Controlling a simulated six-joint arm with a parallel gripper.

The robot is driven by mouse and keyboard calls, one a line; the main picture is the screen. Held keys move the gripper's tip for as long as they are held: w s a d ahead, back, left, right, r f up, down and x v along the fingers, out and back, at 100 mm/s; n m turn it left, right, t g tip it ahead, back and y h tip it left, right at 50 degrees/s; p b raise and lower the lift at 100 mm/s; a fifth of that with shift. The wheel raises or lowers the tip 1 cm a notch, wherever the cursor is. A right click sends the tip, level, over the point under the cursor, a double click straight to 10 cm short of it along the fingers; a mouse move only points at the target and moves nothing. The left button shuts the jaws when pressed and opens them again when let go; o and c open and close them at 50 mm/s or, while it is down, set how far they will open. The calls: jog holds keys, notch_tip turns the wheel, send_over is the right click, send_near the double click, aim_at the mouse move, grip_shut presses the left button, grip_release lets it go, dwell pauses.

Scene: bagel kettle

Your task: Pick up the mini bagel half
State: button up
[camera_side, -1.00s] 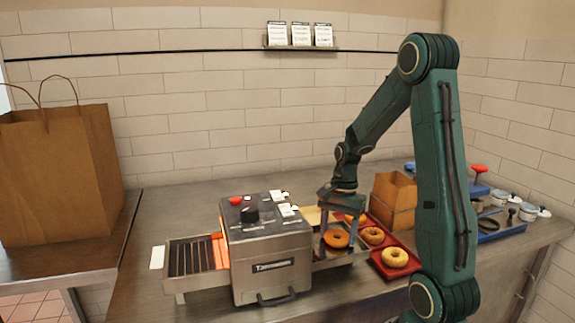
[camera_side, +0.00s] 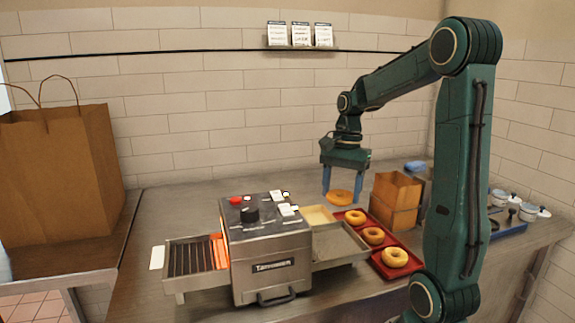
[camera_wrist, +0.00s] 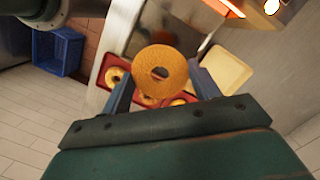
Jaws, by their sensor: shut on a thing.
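The mini bagel half (camera_side: 340,197) is a golden ring held between the blue fingers of my gripper (camera_side: 342,186). It hangs in the air above the counter, behind the red tray and left of the small brown box. In the wrist view the bagel half (camera_wrist: 160,66) shows its porous tan face and centre hole between the two fingertips of my gripper (camera_wrist: 160,82). The gripper is shut on it.
A toaster machine (camera_side: 268,255) has a slatted feed (camera_side: 185,263) at left and a metal outlet tray (camera_side: 340,246) at right. A red tray (camera_side: 403,270) holds several bagels. A brown box (camera_side: 396,203) stands close right. A large paper bag (camera_side: 60,175) is far left.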

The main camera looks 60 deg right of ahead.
notch_tip(320, 180, up, 8)
dwell(0.4)
dwell(0.7)
jog(key=w+d+f+m, duration=0.1)
jog(key=w+d+f, duration=0.3)
jog(key=f, duration=0.2)
jog(key=w+d+f+m, duration=0.2)
jog(key=w+d+f, duration=0.1)
jog(key=f, duration=0.3)
jog(key=w+d+f+m, duration=0.1)
jog(key=w+d+f, duration=0.3)
jog(key=w+f, duration=0.1)
jog(key=shift+w+d+f+m+t, duration=0.1)
jog(key=shift+d+f+m+t, duration=0.05)
jog(key=shift+f, duration=0.3)
jog(key=shift+d+f+m+t, duration=0.15)
jog(key=shift+f, duration=0.25)
jog(key=shift+f, duration=0.15)
jog(key=shift+f, duration=2.55)
